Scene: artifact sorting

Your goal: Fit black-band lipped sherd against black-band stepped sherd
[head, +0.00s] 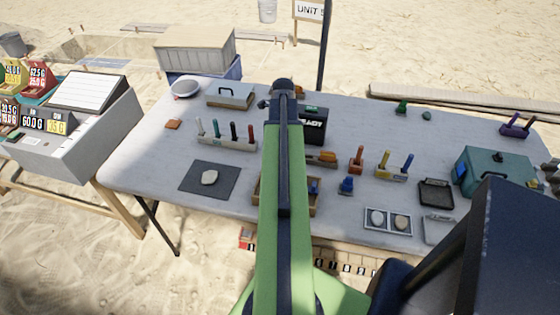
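A pale sherd (209,177) lies on a dark square mat (228,189) at the table's left front. Two more pale pieces, a left one (377,218) and a right one (401,222), lie in a two-part framed tray (389,231) at the front right. I cannot make out a black band, lip or step on any of them, so I cannot tell which is which. My green arm reaches across the middle of the table, and its dark end (284,88) is near the back edge, well away from these pieces. The fingers are not distinguishable.
My arm partly hides a wooden tray (257,191) and a black box (315,126). A rack of coloured tools (227,143) stands at left, a teal case (497,172) at right. Several coloured holders stand between. The table (150,165) is clear at its left front.

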